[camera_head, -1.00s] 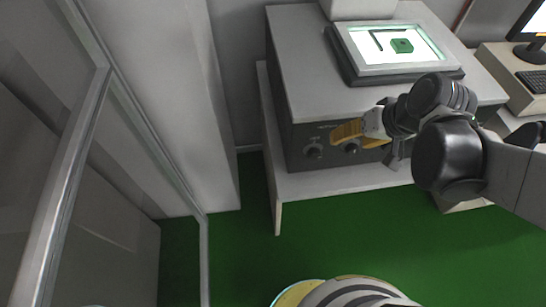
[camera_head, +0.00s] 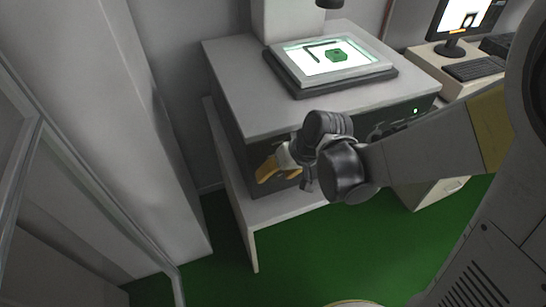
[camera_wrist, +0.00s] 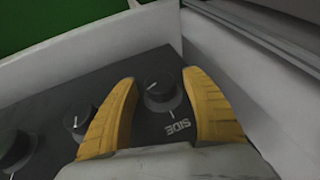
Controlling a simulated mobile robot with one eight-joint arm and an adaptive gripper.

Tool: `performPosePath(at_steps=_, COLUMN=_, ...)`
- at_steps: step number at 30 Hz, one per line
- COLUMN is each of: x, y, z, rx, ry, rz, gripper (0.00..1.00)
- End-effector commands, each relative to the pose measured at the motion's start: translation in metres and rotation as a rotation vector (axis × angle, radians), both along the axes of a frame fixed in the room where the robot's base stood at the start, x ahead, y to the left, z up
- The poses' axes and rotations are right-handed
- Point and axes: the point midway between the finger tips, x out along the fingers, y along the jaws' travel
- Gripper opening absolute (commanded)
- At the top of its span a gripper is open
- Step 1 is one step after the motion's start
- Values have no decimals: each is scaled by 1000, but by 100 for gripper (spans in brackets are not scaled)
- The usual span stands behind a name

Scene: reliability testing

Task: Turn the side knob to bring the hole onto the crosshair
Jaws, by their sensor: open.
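In the wrist view the side knob (camera_wrist: 161,95) is a dark round knob with a white mark, and the label SIDE (camera_wrist: 178,128) is printed beside it. My gripper (camera_wrist: 161,86) has two yellow fingers, open, one on each side of this knob. I cannot tell whether either finger touches it. In the head view my gripper (camera_head: 277,170) is at the front of the machine (camera_head: 245,95) and hides the knob. A green block (camera_head: 335,56) lies on the lit stage (camera_head: 305,65), beside a dark bar. The hole is too small to make out clearly.
Two other knobs (camera_wrist: 80,119) (camera_wrist: 17,149) sit left of the side knob in the wrist view. A monitor (camera_head: 467,20) and keyboard (camera_head: 474,67) stand on a desk at the right. A glass-panelled frame (camera_head: 75,165) is at the left.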

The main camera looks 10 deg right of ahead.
Motion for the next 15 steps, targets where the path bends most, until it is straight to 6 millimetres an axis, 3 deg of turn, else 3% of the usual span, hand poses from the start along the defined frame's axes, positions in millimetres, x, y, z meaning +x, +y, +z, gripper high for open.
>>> performPosePath(at_steps=6, x=0, y=0, z=0, rx=0, ry=0, rz=0, gripper=55)
performPosePath(at_steps=11, x=0, y=0, z=1, rx=0, ry=0, rz=0, gripper=6)
performPosePath(at_steps=15, x=0, y=0, z=0, rx=0, ry=0, rz=0, gripper=4)
